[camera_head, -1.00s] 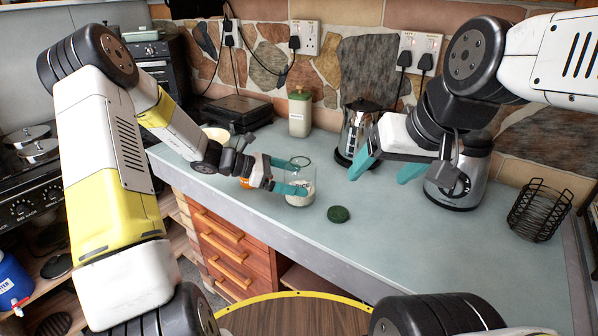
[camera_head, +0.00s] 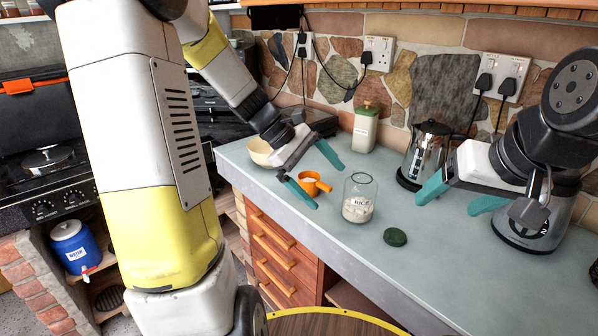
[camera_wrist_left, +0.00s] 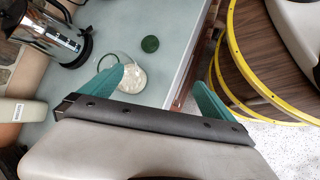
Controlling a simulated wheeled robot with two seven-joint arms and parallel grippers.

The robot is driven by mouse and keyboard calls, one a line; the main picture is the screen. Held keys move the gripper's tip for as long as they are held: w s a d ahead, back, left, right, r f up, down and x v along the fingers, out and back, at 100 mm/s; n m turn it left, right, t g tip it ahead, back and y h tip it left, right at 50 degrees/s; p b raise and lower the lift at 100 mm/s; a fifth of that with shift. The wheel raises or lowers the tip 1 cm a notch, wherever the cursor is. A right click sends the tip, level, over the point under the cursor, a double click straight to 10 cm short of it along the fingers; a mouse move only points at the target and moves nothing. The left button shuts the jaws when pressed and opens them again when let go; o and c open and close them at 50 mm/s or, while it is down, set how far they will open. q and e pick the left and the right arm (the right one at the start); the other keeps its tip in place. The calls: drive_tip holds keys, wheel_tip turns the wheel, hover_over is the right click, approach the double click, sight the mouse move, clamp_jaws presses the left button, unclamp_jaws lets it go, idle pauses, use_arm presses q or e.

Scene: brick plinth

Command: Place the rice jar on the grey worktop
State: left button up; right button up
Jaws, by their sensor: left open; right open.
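The rice jar (camera_head: 358,207) is clear glass with a RICE label and white contents. It stands upright and without a lid on the grey worktop (camera_head: 420,265). A round green lid (camera_head: 395,237) lies flat to its right. My left gripper (camera_head: 329,187) is open and empty, left of the jar and apart from it in the head view. In the left wrist view the jar (camera_wrist_left: 134,77) shows beyond the left fingertip, which overlaps its edge. My right gripper (camera_head: 443,208) is open and empty, to the right of the jar above the worktop.
A cream bowl (camera_head: 262,152), a green-lidded canister (camera_head: 365,130) and a metal kettle (camera_head: 426,150) stand behind. The worktop's front edge is close to the jar; the front right is clear.

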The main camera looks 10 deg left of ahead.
use_arm(q)
drive_tip(key=s+a+r+m+t+y, duration=0.2)
drive_tip(key=s+r+m+y, duration=0.1)
drive_tip(key=s+m, duration=0.3)
drive_tip(key=s+a+r+m+t+y, duration=0.3)
drive_tip(key=s+r+m, duration=0.3)
drive_tip(key=s, duration=0.3)
drive_tip(key=shift+a+t, duration=0.25)
drive_tip(key=shift+t, duration=0.05)
